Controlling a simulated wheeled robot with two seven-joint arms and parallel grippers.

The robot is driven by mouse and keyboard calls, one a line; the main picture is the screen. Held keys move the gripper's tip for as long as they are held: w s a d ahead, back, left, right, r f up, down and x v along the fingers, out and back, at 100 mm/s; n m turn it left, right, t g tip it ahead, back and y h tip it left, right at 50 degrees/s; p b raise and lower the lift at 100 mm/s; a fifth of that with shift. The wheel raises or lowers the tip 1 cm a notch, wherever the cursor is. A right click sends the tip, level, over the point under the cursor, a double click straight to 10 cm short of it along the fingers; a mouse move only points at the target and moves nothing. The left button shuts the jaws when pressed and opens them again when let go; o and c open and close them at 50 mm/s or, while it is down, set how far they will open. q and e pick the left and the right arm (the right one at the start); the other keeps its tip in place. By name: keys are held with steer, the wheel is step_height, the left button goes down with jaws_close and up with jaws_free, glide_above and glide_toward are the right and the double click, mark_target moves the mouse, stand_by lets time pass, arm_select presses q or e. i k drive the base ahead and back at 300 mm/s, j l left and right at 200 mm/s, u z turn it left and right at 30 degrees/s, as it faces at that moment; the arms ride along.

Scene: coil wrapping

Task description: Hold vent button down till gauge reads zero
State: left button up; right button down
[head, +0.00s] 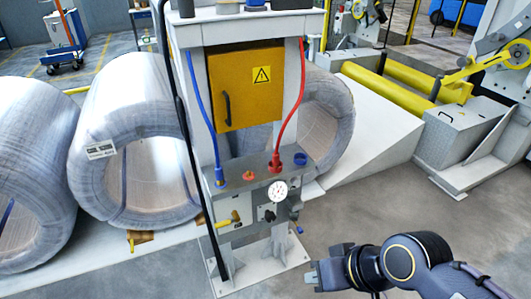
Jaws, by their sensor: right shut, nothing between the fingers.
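The white round gauge (278,191) sits on the front of a grey valve box (248,200) on the stand. Its needle is too small to read. I cannot tell which part is the vent button. My right gripper (313,276) is shut and empty, below and to the right of the box, pointing left and touching nothing. My left gripper is not in view.
A yellow-handled valve (228,221) is on the box's left front. A blue hose (200,105) and a red hose (294,105) run down to the box. A yellow cabinet (244,87) stands above. Wrapped coils (88,170) are at left. Floor around my gripper is clear.

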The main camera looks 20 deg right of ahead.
mark_target(295, 181)
steer(key=i+j+z, duration=0.65)
steer(key=i, duration=0.25)
